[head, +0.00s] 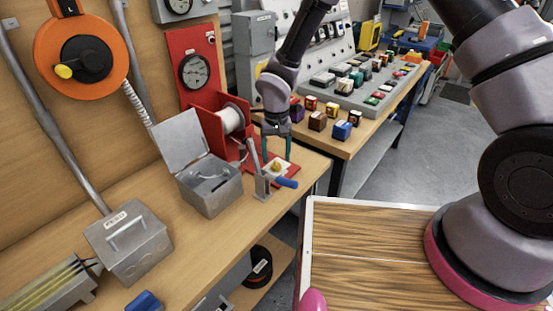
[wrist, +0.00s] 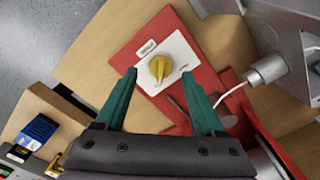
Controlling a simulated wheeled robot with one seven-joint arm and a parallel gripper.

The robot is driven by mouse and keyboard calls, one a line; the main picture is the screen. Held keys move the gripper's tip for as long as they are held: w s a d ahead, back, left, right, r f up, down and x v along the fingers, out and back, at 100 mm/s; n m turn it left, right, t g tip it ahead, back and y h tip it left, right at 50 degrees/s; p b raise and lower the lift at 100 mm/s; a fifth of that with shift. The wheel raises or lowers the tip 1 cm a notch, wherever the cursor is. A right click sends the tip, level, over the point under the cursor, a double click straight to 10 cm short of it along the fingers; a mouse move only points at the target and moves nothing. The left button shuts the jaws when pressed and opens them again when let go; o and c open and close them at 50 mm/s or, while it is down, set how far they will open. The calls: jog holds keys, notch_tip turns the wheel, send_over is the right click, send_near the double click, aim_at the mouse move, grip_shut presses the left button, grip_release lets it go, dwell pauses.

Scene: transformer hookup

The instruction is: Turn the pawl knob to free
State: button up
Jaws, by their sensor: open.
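The pawl knob (wrist: 159,67) is yellow and sits on a white plate (wrist: 178,53) with small markings, fixed to a red base (wrist: 127,54). Its grip ridge runs roughly up and down in the wrist view. The knob also shows in the head view (head: 276,167), low between the fingers. My gripper (wrist: 159,73) is open, with one teal finger on each side of the knob. A gap shows on both sides in the wrist view. My gripper (head: 276,158) points down over the plate in the head view. I cannot tell the exact height of the fingertips.
A red stand with a white spool (head: 231,120) is left of my gripper. An open grey box (head: 210,187) is further left. Coloured blocks (head: 318,121) lie on the bench behind.

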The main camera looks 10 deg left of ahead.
jog(key=shift+f, duration=0.95)
grip_shut()
